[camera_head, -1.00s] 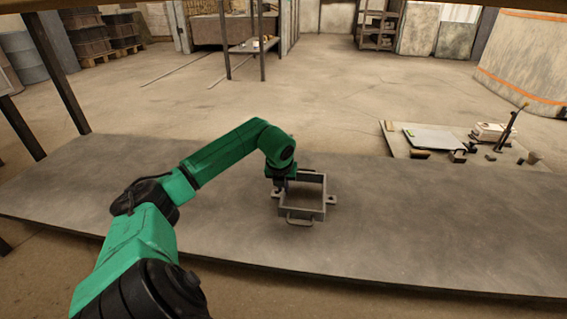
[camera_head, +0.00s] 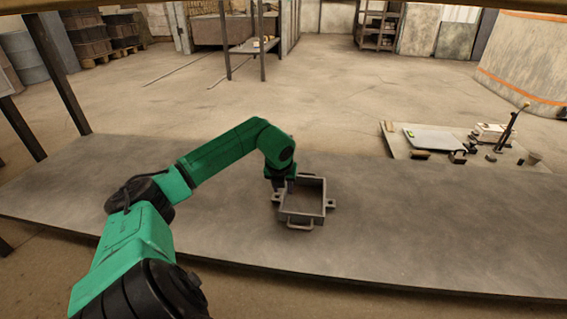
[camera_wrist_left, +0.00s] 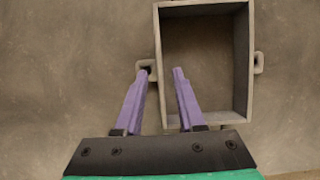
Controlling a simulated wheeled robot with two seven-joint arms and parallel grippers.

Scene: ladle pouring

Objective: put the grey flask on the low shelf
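The grey flask (camera_head: 325,200) is an open square metal frame with side lugs and a front handle. It appears to rest on the low shelf (camera_head: 430,225), a wide dark grey slab. My left gripper (camera_head: 283,186) is at the flask's left wall; my wrist partly hides that side in the head view. In the left wrist view, the purple fingers (camera_wrist_left: 161,72) are apart, one beside the left lug and one over the inside of the flask (camera_wrist_left: 241,60). Gaps show between the fingers and the wall. My right gripper is not in view.
The shelf is bare to the left and right of the flask. A dark post (camera_head: 58,75) stands at its back left. Beyond its back edge, a board (camera_head: 397,148) on the floor holds several small tools.

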